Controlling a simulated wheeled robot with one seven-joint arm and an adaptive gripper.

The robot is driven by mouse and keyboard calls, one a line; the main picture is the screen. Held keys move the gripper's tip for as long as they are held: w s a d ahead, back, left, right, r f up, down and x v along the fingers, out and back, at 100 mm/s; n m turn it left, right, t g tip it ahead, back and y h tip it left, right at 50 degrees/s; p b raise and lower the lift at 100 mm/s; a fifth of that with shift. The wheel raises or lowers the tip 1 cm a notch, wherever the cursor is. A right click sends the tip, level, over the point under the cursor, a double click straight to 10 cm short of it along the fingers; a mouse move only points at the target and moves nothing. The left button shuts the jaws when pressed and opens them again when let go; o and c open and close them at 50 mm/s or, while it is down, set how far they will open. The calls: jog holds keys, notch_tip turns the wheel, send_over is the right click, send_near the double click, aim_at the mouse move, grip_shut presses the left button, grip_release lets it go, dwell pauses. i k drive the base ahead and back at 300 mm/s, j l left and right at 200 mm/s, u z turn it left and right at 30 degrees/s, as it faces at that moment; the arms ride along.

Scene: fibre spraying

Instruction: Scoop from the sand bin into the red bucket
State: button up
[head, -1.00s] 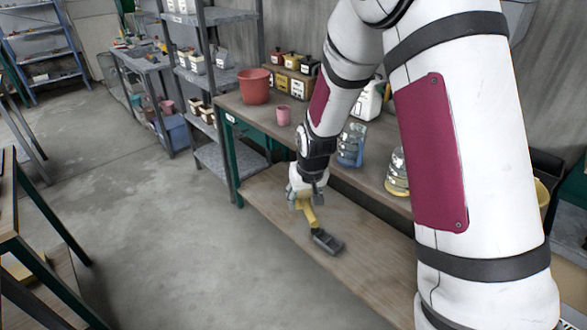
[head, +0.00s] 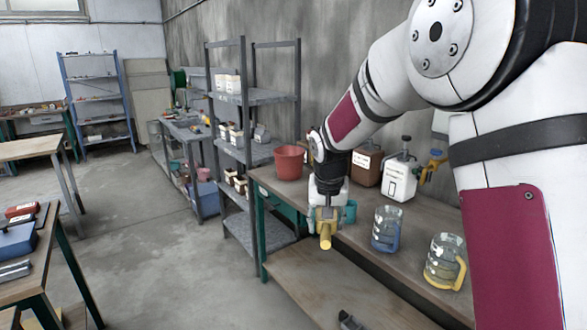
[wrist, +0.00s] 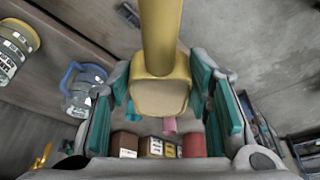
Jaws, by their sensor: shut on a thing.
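My gripper (head: 327,212) is shut on a yellow handle (head: 325,240), in front of the bench's edge. In the wrist view the handle (wrist: 160,40) runs from between the teal-padded fingers (wrist: 163,95) out of the top of the frame; its far end is not seen. The red bucket (head: 289,163) stands on the bench, left of and beyond my gripper. A red container, probably this bucket (wrist: 195,147), shows low in the wrist view. I cannot make out a sand bin; small labelled boxes (wrist: 153,147) stand beside the red container.
A blue-handled clear jug (head: 386,230) and a yellow-handled one (head: 444,262) stand on the bench right of my gripper. A brown jug (head: 367,168) and white jug (head: 398,180) stand behind. A dark object (head: 350,322) shows at the bottom edge. The floor at left is open.

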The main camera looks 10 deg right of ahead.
aim_at(289, 160)
jog(key=i+j+u, duration=0.25)
jog(key=i, duration=0.15)
jog(key=i+u, duration=0.25)
jog(key=i, duration=0.15)
jog(key=i+j, duration=0.1)
jog(key=i, duration=0.95)
jog(key=i+j+z, duration=0.1)
jog(key=i+z, duration=0.3)
jog(key=i+j+z, duration=0.25)
jog(key=z, duration=0.15)
jog(key=i+j+z, duration=0.9)
jog(key=j+z, duration=0.3)
jog(key=j, duration=0.15)
